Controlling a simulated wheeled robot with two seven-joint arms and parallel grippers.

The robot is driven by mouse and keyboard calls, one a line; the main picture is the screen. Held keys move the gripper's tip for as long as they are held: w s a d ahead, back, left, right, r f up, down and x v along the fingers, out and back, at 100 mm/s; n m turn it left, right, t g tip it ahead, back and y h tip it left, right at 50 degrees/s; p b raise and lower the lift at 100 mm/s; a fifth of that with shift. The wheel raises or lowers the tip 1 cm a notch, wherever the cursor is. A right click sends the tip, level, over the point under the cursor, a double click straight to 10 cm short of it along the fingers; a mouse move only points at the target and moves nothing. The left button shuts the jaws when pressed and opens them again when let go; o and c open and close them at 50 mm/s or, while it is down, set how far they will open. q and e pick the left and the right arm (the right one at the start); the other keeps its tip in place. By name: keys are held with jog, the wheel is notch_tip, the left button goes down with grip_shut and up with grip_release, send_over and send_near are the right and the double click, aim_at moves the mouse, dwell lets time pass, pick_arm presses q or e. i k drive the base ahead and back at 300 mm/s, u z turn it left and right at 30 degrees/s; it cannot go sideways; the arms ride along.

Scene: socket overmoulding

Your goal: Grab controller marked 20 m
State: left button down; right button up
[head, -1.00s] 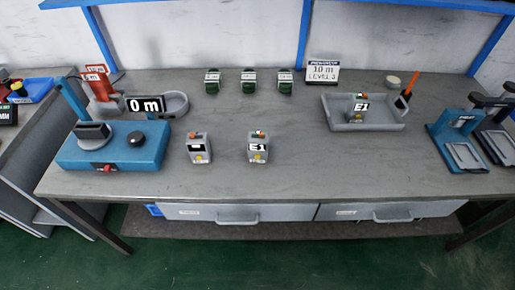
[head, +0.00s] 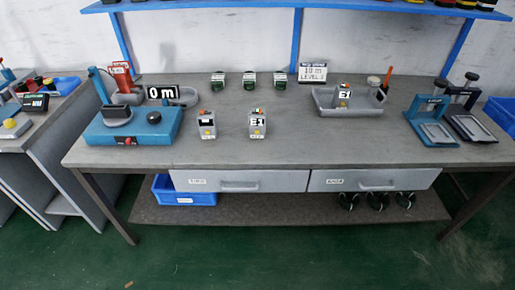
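I cannot make out a label reading 20 m. A black label reading "0 m" (head: 163,92) stands at the back left of the bench, by a grey dish and behind a blue machine (head: 134,128). A small grey unit with a dark display (head: 207,125) stands upright mid-bench. To its right is a similar grey unit marked E1 (head: 257,124). Another E1 unit (head: 343,95) sits in a grey tray (head: 378,103). A white sign reading "10 m" (head: 312,72) stands at the back. Neither gripper is in view.
The grey workbench (head: 300,152) has a clear front strip. Blue and black presses (head: 435,125) stand at the right end. A side table (head: 20,140) at left holds a dark-screened device (head: 36,103). Drawers, a blue bin (head: 185,190) and a lower shelf are below.

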aim_at(258, 121)
jog(key=z, duration=0.85)
jog(key=k, duration=0.15)
jog(key=u, duration=2.15)
jog(key=i, duration=0.85)
jog(key=z, duration=0.15)
jog(key=i, duration=0.9)
jog(key=z, duration=1.3)
jog(key=i, duration=0.2)
